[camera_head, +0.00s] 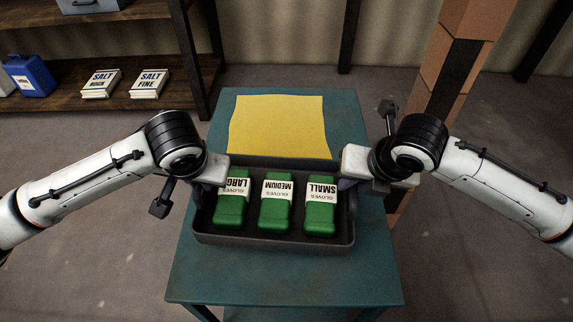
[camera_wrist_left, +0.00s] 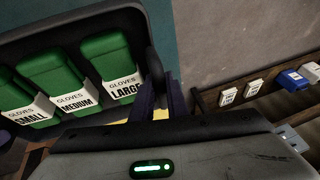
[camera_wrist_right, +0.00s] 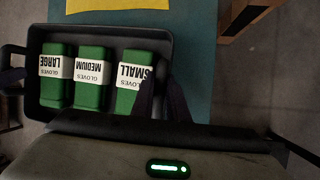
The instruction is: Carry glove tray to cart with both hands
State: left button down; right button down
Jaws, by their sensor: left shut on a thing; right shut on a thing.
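The dark grey glove tray (camera_head: 273,242) is over the teal cart (camera_head: 283,292); I cannot tell whether it touches the cart top. It holds three green glove packs labelled LARGE (camera_head: 231,208), MEDIUM (camera_head: 275,212) and SMALL (camera_head: 320,217). My left gripper (camera_head: 222,172) is shut on the tray's left side, and my right gripper (camera_head: 347,172) is shut on its right side. The tray also shows in the left wrist view (camera_wrist_left: 60,28) and the right wrist view (camera_wrist_right: 110,32). The fingertips are partly hidden in the head view.
A yellow sheet (camera_head: 280,125) lies on the cart top behind the tray. A wooden shelf (camera_head: 130,112) with salt packs (camera_head: 150,84) and a blue container (camera_head: 30,75) stands at the back left. Stacked orange-brown boxes (camera_head: 440,75) stand at the back right. Floor is clear on both sides.

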aim_at(206, 196)
pick_arm(q)
jog(key=shift+f, duration=0.15)
pick_arm(e)
jog(key=shift+f, duration=0.1)
